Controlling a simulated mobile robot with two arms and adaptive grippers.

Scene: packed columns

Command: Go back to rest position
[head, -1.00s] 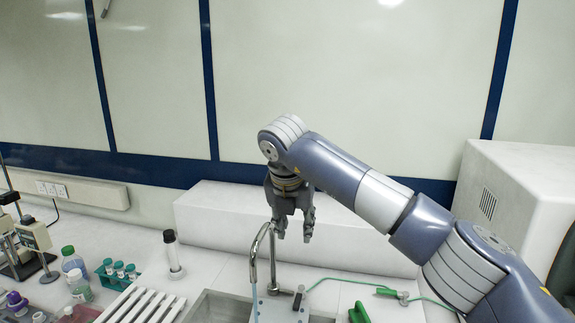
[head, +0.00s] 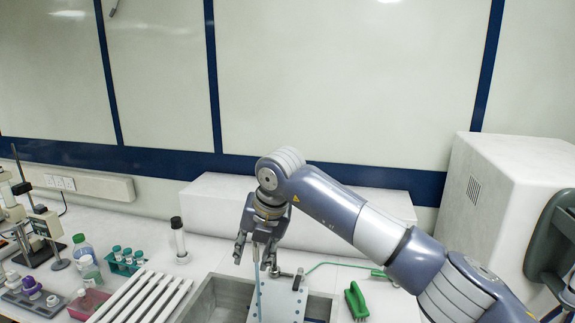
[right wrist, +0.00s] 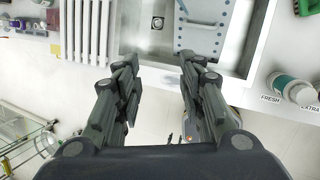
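My right gripper (head: 254,260) hangs fingers down above the sink (head: 205,302), at the end of the arm that comes in from the right. Its fingers are apart with nothing between them. In the right wrist view the open fingers (right wrist: 159,70) show clear space and pale floor between them. A light plate with holes (head: 292,304) stands at the sink, just below and right of the gripper; it also shows in the right wrist view (right wrist: 204,28). I cannot tell how far the fingertips are from it. My left gripper is not in view.
A white ribbed rack (head: 138,298), a teal tube rack (head: 122,268) and bottles stand left of the sink. A dark-capped tube (head: 179,240) stands behind. A green-handled brush (head: 356,300) lies right. A white box (head: 510,200) stands far right.

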